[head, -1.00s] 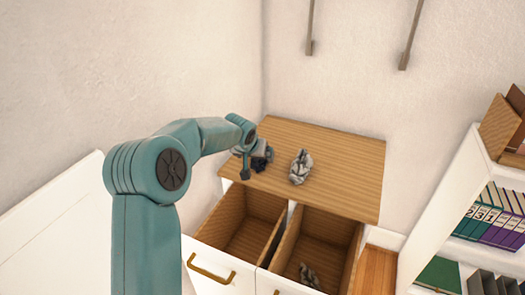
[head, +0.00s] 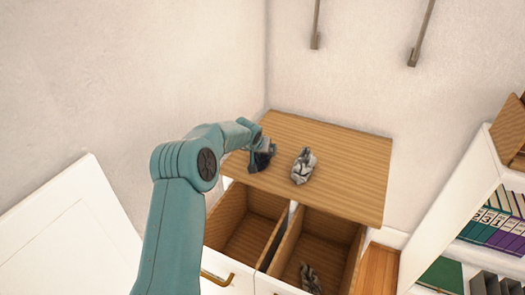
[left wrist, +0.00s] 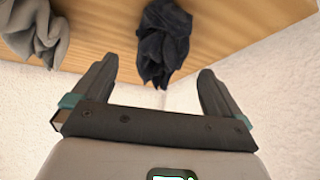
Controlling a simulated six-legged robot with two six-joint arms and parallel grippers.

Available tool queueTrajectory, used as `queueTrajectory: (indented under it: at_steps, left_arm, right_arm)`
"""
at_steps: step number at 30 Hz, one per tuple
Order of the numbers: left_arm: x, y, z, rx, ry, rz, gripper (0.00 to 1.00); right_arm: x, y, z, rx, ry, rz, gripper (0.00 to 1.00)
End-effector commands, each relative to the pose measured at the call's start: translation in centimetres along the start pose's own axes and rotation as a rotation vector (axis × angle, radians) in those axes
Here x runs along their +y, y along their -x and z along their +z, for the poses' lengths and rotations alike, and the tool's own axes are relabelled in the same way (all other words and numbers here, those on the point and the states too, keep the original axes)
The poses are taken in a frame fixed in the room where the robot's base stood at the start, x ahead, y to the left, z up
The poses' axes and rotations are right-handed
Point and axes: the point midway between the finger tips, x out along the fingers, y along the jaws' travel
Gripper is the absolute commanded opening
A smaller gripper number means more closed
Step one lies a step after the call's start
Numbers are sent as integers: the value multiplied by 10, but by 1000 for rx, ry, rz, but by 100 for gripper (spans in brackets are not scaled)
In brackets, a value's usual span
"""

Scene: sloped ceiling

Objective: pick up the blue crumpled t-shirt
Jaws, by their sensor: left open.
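The blue crumpled t-shirt (head: 263,160) looks very dark navy and lies on the wooden top of the cabinet, near its left edge. In the head view, my left gripper (head: 254,150) is right at it and partly hides it. In the left wrist view, the dark t-shirt (left wrist: 163,45) appears between and beyond the two spread fingers of my left gripper (left wrist: 157,74). The fingers are open, and I see no cloth gripped. My right gripper is not in view.
A light grey crumpled cloth (head: 303,166) lies to the right on the wooden top (head: 345,165); it also shows in the left wrist view (left wrist: 35,35). Two open drawers are below, with another grey cloth (head: 310,278) in the right one. A shelf with binders (head: 490,225) stands at right.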

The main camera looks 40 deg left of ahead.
Motion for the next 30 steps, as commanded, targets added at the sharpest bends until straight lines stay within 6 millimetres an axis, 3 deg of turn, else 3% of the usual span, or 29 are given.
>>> queueTrajectory:
  at_steps: [12,21,22,23,27,30]
  left_arm:
    - [3,-51,-4,-1,0,-1,100]
    - [3,-56,-4,0,0,0,100]
    - [3,-56,-4,0,0,0,97]
    - [3,-56,-4,0,0,0,87]
    - [3,-56,-4,0,0,0,41]
    - [3,-56,-4,1,0,0,40]
  right_arm:
    - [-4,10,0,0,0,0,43]
    - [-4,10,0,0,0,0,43]
    - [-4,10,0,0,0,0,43]
    - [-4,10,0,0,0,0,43]
    - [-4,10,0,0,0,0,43]
    - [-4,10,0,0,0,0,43]
